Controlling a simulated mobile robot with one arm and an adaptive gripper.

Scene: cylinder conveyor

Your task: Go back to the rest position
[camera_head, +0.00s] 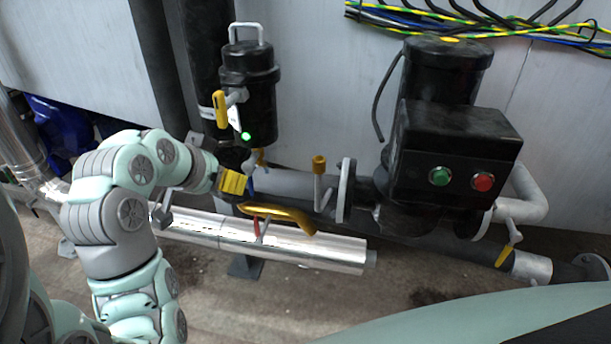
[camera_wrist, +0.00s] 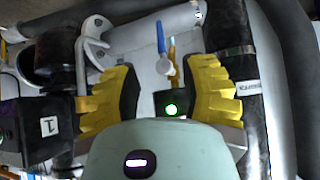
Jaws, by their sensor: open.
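My gripper (camera_head: 236,183) has yellow fingers and sits at the end of my arm, left of centre in the head view. In the wrist view my gripper (camera_wrist: 165,98) shows both ribbed yellow fingers spread wide apart, with nothing held between them. In the head view the gripper is just below the black canister (camera_head: 249,90) and in front of the grey pipe (camera_head: 285,186). Whether it touches the pipe I cannot tell.
A black pump unit with a control box (camera_head: 440,145) stands at the right, with a green button (camera_head: 439,176) and a red button (camera_head: 482,182). A yellow curved handle (camera_head: 275,214) lies over the silver pipe (camera_head: 300,248). Cables (camera_head: 480,20) hang on the wall.

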